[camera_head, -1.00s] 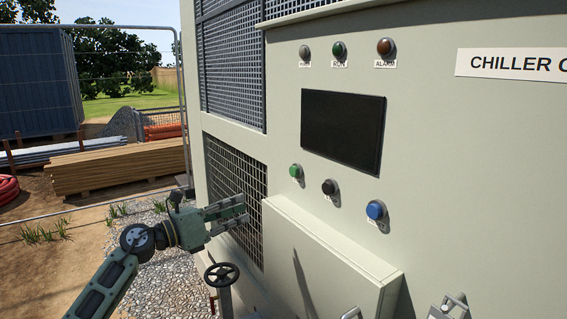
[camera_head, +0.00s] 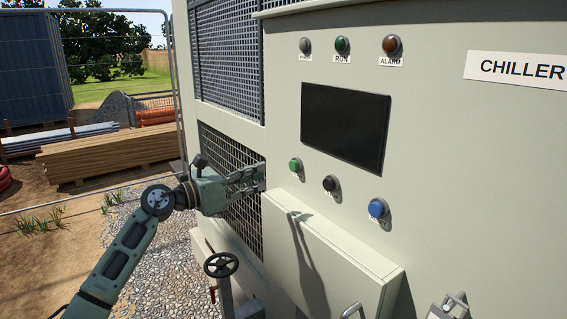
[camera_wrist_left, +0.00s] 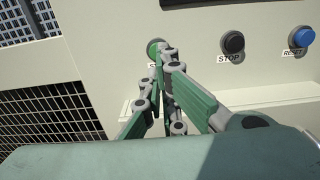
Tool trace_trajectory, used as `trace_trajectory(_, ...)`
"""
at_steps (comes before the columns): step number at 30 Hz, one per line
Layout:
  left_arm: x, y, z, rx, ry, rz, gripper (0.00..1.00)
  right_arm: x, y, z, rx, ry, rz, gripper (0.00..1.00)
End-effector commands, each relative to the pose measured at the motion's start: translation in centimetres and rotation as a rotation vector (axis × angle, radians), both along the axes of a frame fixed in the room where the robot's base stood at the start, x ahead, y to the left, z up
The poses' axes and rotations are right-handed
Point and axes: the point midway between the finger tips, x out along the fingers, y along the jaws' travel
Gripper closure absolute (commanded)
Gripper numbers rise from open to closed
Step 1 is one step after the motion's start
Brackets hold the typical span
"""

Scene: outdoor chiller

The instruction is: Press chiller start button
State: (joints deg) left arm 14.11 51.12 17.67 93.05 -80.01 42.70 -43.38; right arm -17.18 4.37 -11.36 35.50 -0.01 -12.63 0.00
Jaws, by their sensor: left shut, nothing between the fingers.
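The green start button (camera_head: 295,165) is on the chiller's control panel (camera_head: 440,150), below the left edge of the dark screen. In the left wrist view the green button (camera_wrist_left: 153,46) is partly hidden behind the fingertips. My left gripper (camera_head: 262,180) is shut and empty. In the head view its tips are left of the green button and slightly lower, with a gap in the picture. In the wrist view the tips overlap the button's lower right edge; I cannot tell whether they touch it. My right gripper is not in view.
A black stop button (camera_head: 330,183) and a blue reset button (camera_head: 377,208) sit to the right of the green one. A protruding box (camera_head: 325,245) lies below the buttons. A handwheel (camera_head: 221,265) stands below my left arm. A mesh grille (camera_head: 230,175) is behind the gripper.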

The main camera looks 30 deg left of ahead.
Motion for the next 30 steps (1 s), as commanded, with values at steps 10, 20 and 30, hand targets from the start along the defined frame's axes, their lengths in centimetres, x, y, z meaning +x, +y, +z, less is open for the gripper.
trace_trajectory(10, 6.3, -2.6, 0.6, -0.006, -0.001, -0.001, 1.0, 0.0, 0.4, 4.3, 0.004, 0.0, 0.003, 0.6)
trace_trajectory(20, 8.2, -3.4, 0.0, 0.0, 0.0, 0.0, 1.0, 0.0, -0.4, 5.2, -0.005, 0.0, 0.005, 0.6)
trace_trajectory(30, 8.4, -3.5, -0.1, 0.001, 0.0, -0.001, 1.0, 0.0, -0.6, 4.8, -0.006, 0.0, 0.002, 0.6)
